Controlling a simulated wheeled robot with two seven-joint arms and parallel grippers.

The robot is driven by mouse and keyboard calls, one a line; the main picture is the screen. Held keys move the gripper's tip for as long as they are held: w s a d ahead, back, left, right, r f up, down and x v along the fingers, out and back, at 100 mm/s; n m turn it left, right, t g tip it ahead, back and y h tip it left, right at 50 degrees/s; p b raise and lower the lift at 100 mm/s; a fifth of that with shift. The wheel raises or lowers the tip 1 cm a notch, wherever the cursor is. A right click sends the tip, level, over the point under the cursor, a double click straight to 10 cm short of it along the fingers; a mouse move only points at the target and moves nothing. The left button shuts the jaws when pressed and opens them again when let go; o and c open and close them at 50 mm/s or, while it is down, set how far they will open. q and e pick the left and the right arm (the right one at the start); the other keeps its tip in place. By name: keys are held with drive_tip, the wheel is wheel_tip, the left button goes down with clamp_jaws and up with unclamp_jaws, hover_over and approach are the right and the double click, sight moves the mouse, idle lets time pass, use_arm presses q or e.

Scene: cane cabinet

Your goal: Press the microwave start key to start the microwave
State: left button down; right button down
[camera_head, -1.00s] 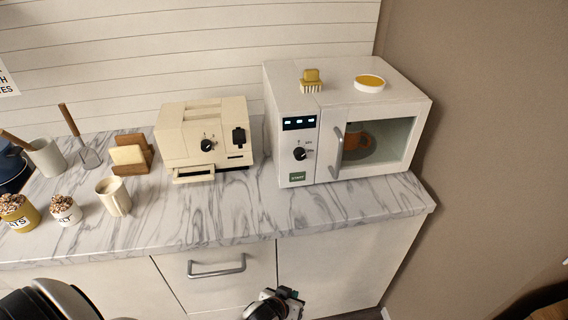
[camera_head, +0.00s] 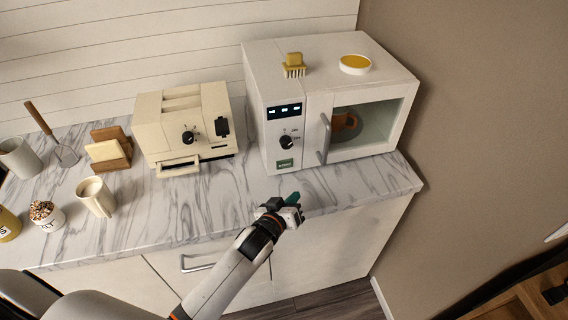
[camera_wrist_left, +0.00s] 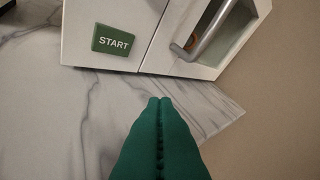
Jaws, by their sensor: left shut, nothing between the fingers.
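The white microwave (camera_head: 322,112) stands on the counter with its door closed. Its green start key (camera_head: 285,163) is at the bottom of the control panel, below a dark knob (camera_head: 287,142). In the left wrist view the key (camera_wrist_left: 113,40) reads START and sits up and left of my fingertips. My left gripper (camera_head: 296,197) is shut and empty, in front of and below the key, apart from it. Its green fingers (camera_wrist_left: 159,104) are together in the left wrist view. My right gripper is in neither view.
A cream toaster (camera_head: 186,128) stands left of the microwave. A yellow brush (camera_head: 294,64) and a white bowl (camera_head: 355,64) sit on top of it. A cup (camera_head: 96,198) stands further left. The marble counter (camera_head: 225,205) before the microwave is clear.

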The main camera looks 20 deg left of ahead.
use_arm(q)
drive_tip(key=b, duration=0.2)
approach(291, 166)
drive_tip(key=w, duration=0.1)
drive_tip(key=w+d+f, duration=0.1)
drive_tip(key=d, duration=0.1)
drive_tip(key=shift+w+f, duration=0.3)
drive_tip(key=shift+w, duration=0.1)
drive_tip(key=shift+w+a, duration=0.5)
drive_tip(key=shift+w, duration=0.25)
idle(0.6)
drive_tip(key=shift+w, duration=0.1)
idle(0.5)
drive_tip(key=shift+w+a, duration=0.2)
drive_tip(key=shift+w, duration=0.05)
